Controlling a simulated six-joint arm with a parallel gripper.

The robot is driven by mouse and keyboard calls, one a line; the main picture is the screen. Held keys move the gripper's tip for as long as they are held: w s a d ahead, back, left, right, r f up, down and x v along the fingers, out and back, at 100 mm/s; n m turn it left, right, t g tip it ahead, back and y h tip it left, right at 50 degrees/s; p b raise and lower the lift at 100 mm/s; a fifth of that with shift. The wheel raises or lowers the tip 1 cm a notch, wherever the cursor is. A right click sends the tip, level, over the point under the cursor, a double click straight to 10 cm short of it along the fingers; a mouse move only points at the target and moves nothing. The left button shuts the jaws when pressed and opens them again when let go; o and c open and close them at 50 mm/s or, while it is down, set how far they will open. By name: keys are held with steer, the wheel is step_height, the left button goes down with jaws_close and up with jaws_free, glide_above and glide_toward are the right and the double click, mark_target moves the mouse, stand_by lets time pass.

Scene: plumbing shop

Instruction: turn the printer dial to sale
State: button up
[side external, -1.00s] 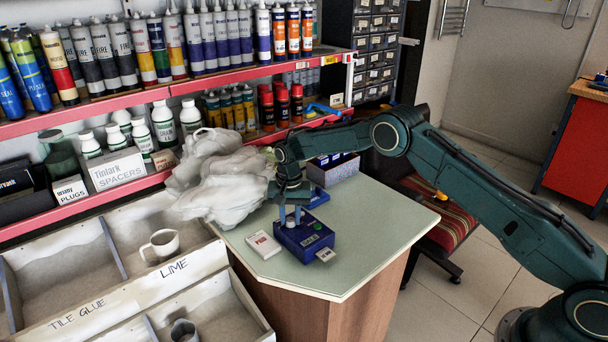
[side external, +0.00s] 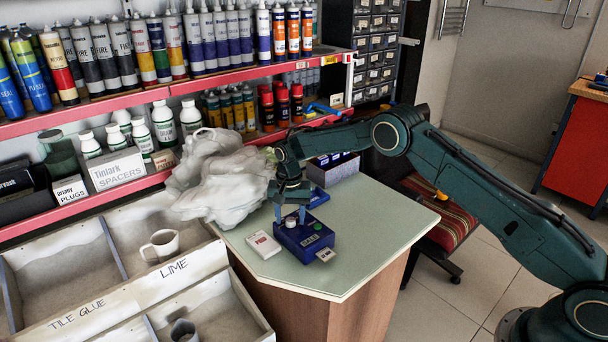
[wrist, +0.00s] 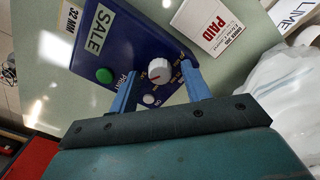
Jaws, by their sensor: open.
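The printer (side external: 312,239) is a dark blue box on the pale green counter, with a green button (wrist: 104,75) and a white SALE plate (wrist: 99,28) on its top. Its dial (wrist: 160,73) is a round white knob with a red mark on it, and it also shows in the side view (side external: 291,222). The small markings around the dial are too small to read surely. My gripper (side external: 290,213) points down over the dial. In the wrist view its blue fingers stand open on either side of the knob, with gaps visible.
A white PAID card (side external: 263,244) lies left of the printer, and a small printed tag (side external: 326,255) sits at its front edge. A crumpled white plastic bag (side external: 225,180) bulges close to my gripper on the left. The counter's right side (side external: 385,215) is clear.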

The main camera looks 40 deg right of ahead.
step_height(320, 180, up, 14)
stand_by(0.6)
stand_by(0.4)
step_height(320, 180, up, 13)
steer(key=n+t, duration=0.1)
steer(key=n, duration=0.1)
glide_above(291, 220)
steer(key=s+d, duration=0.2)
steer(key=s, duration=0.5)
steer(key=s+r+n+t, duration=0.2)
steer(key=s+r, duration=0.5)
steer(key=s, duration=0.4)
steer(key=s+d+f+n+t, duration=0.1)
steer(key=s+n, duration=0.1)
steer(key=s, duration=1.1)
steer(key=s+d+f+n+t, duration=0.1)
steer(key=s+f+n, duration=0.1)
steer(key=s, duration=1.1)
steer(key=shift+s+t, duration=0.2)
steer(key=shift+t, duration=0.1)
steer(key=shift+d, duration=0.1)
